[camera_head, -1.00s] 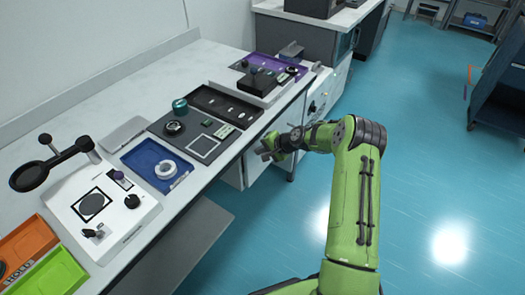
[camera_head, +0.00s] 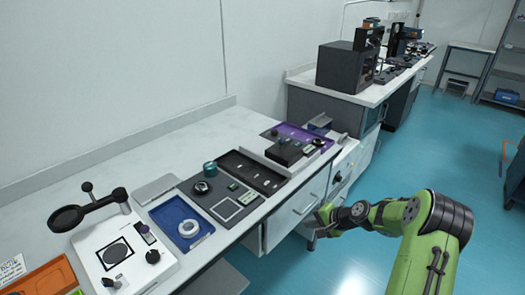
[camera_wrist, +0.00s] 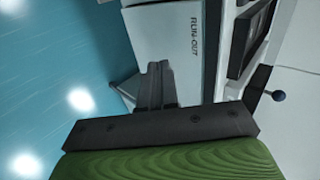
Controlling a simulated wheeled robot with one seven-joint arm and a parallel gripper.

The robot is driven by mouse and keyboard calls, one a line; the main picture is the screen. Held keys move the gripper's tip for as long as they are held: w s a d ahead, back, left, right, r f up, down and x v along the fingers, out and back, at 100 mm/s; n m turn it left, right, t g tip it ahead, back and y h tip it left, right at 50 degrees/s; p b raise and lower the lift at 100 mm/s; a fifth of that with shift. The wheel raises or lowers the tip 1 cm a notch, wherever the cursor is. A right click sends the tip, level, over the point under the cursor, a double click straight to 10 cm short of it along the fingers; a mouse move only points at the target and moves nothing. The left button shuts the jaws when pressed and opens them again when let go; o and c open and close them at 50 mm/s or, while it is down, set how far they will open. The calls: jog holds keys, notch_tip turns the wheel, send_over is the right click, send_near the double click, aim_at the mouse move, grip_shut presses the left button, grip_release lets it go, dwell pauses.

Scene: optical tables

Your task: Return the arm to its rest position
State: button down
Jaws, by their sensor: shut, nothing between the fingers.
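My green arm with dark joints stands at the right of the head view, over the blue floor beside the bench. My gripper (camera_head: 318,224) is at its left end, low in front of the bench's drawer side, apart from everything on the top. In the wrist view my gripper (camera_wrist: 158,72) shows as grey fingers close together, shut and empty. Beyond them is a pale cabinet face with the lettering "RUN-OUT" (camera_wrist: 190,50).
The white bench (camera_head: 150,145) holds a blue tray (camera_head: 170,215), a black tray (camera_head: 250,170), a purple tray (camera_head: 300,134) and a white base (camera_head: 95,258) with a dark round-headed arm. A second bench (camera_head: 370,95) stands behind. The blue floor (camera_head: 410,150) right of the benches is open.

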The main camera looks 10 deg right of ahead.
jog(key=s+a+r+n+g+h+p, duration=0.15)
jog(key=s+a+r+n+p, duration=0.35)
jog(key=r, duration=0.6)
jog(key=s+a+r+n+g+h, duration=0.15)
jog(key=s+a+r, duration=0.35)
jog(key=r, duration=0.5)
jog(key=s+r+n+h+p, duration=0.1)
jog(key=s+r, duration=0.3)
jog(key=s, duration=0.4)
jog(key=s+r+n+h+p, duration=0.1)
jog(key=s+r+p, duration=0.2)
jog(key=s, duration=0.5)
jog(key=s+a+r+n+t+p, duration=0.1)
jog(key=s+r+n+p, duration=0.1)
jog(key=s+r, duration=0.3)
jog(key=s, duration=0.3)
jog(key=shift+r+h, duration=0.2)
jog(key=shift+h, duration=0.2)
jog(key=shift+s, duration=0.1)
